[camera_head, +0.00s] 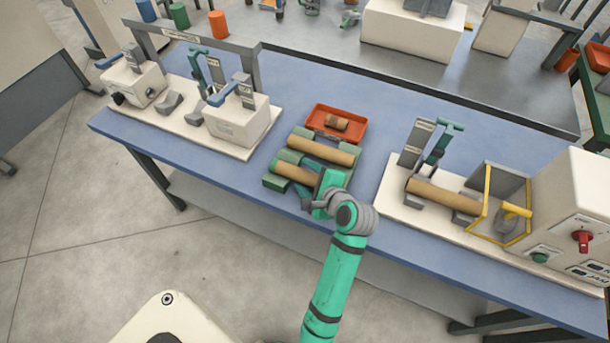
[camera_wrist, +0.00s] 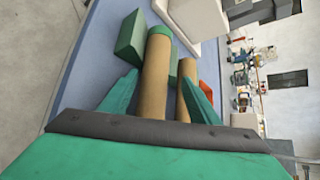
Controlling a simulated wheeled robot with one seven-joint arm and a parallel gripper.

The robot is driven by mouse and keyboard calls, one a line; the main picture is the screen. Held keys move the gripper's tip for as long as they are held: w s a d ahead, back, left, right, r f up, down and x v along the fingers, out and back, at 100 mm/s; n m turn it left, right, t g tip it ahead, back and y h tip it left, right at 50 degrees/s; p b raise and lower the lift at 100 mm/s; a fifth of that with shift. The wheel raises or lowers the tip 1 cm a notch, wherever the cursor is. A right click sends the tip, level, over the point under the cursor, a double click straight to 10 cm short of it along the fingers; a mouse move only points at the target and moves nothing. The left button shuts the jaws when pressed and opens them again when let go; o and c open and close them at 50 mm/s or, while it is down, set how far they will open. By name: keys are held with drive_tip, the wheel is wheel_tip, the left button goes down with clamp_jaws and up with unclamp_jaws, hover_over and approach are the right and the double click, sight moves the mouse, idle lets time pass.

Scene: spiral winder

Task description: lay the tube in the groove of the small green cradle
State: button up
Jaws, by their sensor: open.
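Two brown tubes lie side by side among green cradle blocks on the blue table. The near tube (camera_head: 295,172) has a green band at its far left end. The other tube (camera_head: 321,150) lies behind it. A green cradle block (camera_head: 276,182) shows at the near left; grooves are mostly hidden, so I cannot tell how each tube is seated. My gripper (camera_head: 318,190) is at the right end of the near tube. In the wrist view its open fingers (camera_wrist: 158,98) stand either side of the near tube (camera_wrist: 155,75), with the second tube (camera_wrist: 187,85) beyond the right finger.
A red tray (camera_head: 337,122) with a short brown piece stands behind the tubes. A white fixture base (camera_head: 225,130) is to the left. A machine with another brown tube (camera_head: 445,195) and a yellow-framed guard (camera_head: 500,205) is to the right. Bare blue table lies between.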

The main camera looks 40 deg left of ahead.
drive_tip(key=v, duration=1)
drive_tip(key=shift+d+r, duration=0.15)
drive_tip(key=shift+d, duration=0.05)
drive_tip(key=shift+s, duration=0.1)
wheel_tip(320, 180, up, 7)
idle(0.5)
idle(0.5)
